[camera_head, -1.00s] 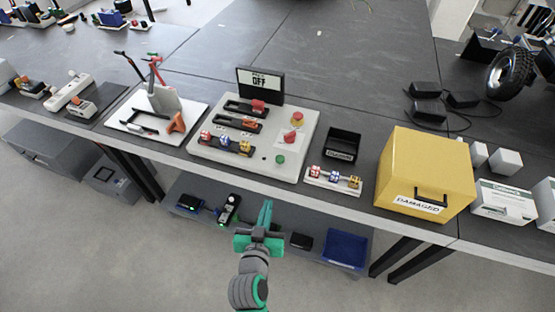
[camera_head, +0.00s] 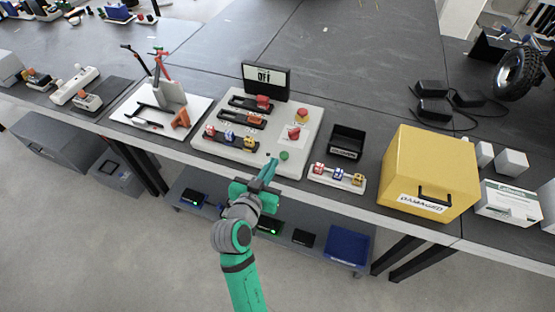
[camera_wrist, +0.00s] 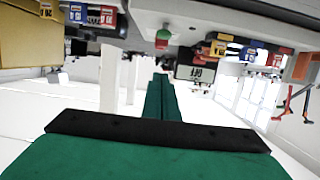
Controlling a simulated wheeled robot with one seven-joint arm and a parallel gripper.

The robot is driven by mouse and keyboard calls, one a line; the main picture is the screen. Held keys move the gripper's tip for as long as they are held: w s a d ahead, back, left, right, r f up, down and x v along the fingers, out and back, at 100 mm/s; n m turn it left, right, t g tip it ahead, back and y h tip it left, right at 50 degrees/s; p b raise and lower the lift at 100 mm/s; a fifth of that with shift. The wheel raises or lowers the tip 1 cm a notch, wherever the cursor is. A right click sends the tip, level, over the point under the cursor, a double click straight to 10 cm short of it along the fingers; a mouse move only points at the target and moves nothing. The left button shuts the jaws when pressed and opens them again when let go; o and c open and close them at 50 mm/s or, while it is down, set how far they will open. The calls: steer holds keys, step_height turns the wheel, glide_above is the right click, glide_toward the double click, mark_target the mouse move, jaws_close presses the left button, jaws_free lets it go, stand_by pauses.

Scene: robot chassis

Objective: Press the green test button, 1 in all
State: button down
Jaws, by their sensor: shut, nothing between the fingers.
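The green test button (camera_head: 284,156) is a small round cap near the front edge of the white control panel (camera_head: 225,148). A black screen (camera_head: 266,80) reading OFF stands at the panel's back. My gripper (camera_head: 270,164) is shut and empty, its green fingers pointing up toward the panel's front edge, just left of the button in the head view. In the wrist view the green button (camera_wrist: 162,38) shows ahead of the fingertips (camera_wrist: 160,76), a little beyond them. I see no clear contact between the fingers and the button.
A small block tray (camera_head: 337,182), a black bin (camera_head: 347,141) and a yellow box (camera_head: 428,172) stand to the right. A lower shelf holds a blue tray (camera_head: 348,246).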

glide_above(283, 159)
steer(key=s, duration=0.2)
steer(key=shift+w+a+f, duration=0.1)
steer(key=shift+a+f, duration=0.1)
steer(key=shift+f, duration=0.35)
steer(key=shift+w+a+f, duration=0.1)
steer(key=shift+a+f, duration=0.1)
steer(key=shift+f, duration=0.3)
steer(key=f, duration=0.3)
steer(key=shift+w+d, duration=0.15)
steer(key=shift+w, duration=0.1)
steer(key=shift+f, duration=0.6)
steer(key=shift+f, duration=0.1)
steer(key=shift+s+f, duration=0.1)
steer(key=shift+f, duration=1.2)
step_height(283, 159, up, 6)
steer(key=shift+f, duration=0.2)
steer(key=v, duration=0.9)
steer(key=shift+s+a, duration=0.2)
steer(key=shift+s, duration=0.15)
